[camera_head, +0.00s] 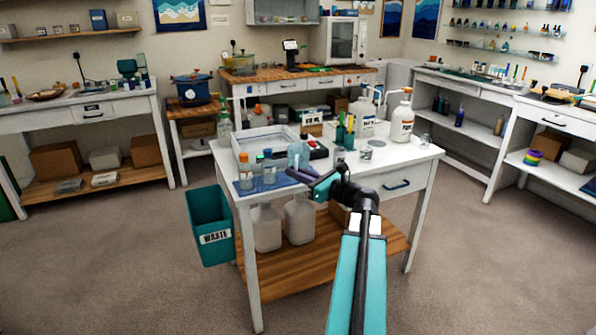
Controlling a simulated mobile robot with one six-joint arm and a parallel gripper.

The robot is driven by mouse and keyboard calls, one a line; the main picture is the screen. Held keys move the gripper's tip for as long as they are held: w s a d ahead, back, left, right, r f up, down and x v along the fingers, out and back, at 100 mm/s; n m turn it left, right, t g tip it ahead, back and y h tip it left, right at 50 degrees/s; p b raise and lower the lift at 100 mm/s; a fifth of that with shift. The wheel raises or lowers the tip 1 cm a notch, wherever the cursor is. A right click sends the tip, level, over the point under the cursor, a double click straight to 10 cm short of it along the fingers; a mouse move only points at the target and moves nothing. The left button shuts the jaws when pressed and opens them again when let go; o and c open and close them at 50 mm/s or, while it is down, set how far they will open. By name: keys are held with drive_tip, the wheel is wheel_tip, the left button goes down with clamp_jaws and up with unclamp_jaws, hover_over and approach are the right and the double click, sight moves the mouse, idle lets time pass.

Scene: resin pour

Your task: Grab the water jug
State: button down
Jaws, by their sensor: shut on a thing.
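A small translucent grey-blue jug (298,154), which looks like the water jug, is at the front of the white centre table, between small bottles and a black tray. My gripper (302,174) reaches in from the right, low at the jug, and is shut on it. The gripper hides part of the jug's lower side. I cannot tell whether its base touches the table.
Small capped bottles (269,167) stand close left on a blue mat (250,187). A black tray (318,151) lies behind. Pump jugs (402,121) stand at the back right.

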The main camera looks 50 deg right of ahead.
drive_tip(key=s+a+b, duration=0.1)
drive_tip(key=s+a, duration=0.2)
drive_tip(key=shift+a+r+b, duration=0.1)
drive_tip(key=shift+b, duration=0.2)
drive_tip(key=shift+s+a+r+b, duration=0.25)
drive_tip(key=shift+s+a+b, duration=0.5)
drive_tip(key=shift+b, duration=1.95)
